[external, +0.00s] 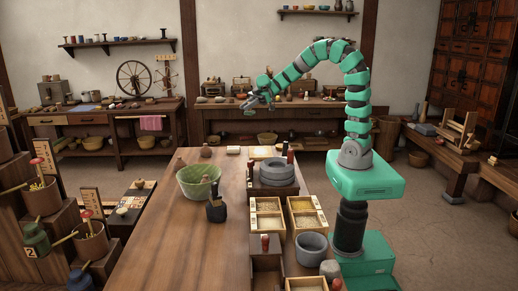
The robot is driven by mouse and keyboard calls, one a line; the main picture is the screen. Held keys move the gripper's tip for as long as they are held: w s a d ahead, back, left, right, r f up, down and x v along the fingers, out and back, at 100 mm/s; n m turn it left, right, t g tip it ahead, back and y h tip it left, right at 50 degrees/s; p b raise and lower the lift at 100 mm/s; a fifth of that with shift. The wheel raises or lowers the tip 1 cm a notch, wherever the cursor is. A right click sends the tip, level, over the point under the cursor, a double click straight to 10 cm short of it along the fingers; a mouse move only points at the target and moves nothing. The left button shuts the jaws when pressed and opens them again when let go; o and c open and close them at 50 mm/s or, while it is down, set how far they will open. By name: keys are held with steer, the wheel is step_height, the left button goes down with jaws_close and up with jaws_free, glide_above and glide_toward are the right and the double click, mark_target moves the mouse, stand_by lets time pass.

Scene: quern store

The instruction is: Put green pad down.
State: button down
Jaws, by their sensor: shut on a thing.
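My gripper (251,101) is held out to the left, high above the far end of the wooden table (150,235). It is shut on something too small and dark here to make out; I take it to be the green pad. No separate green pad shows on the table. The held thing is clear of the table top.
A green bowl (197,182) and a dark pot (216,209) stand on the table. A grey stone quern (277,174), trays of grain (306,213) and a grey stone bowl (311,249) line the right side. The table's near left is clear.

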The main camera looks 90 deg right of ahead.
steer(key=s+a+f+n+g+y+b, duration=0.1)
steer(key=s+f+n+g+y, duration=0.2)
steer(key=s, duration=1.3)
steer(key=s+a+f+n+g+y+b, duration=0.1)
steer(key=s+f+n+g, duration=0.3)
steer(key=s, duration=1.3)
step_height(320, 180, down, 11)
steer(key=m+t, duration=0.1)
steer(key=t, duration=0.1)
steer(key=shift+w+d, duration=0.15)
steer(key=shift+d, duration=0.05)
steer(key=shift+r, duration=0.1)
steer(key=shift+y, duration=0.3)
steer(key=w+d+b, duration=0.1)
steer(key=w, duration=0.3)
steer(key=w+d+f+b, duration=0.1)
steer(key=w+d, duration=0.1)
steer(key=w, duration=0.3)
steer(key=w+d+b, duration=0.1)
steer(key=w+d, duration=0.1)
steer(key=w, duration=0.3)
steer(key=shift+d+f, duration=0.2)
steer(key=shift+w+d+f+b, duration=0.1)
steer(key=shift+w+f+b, duration=0.2)
steer(key=shift+f, duration=0.3)
steer(key=shift+w+d+f+b, duration=0.1)
steer(key=shift+w+f+b, duration=0.1)
steer(key=shift+f+b, duration=0.3)
steer(key=shift+f+p, duration=0.3)
steer(key=shift+f, duration=0.15)
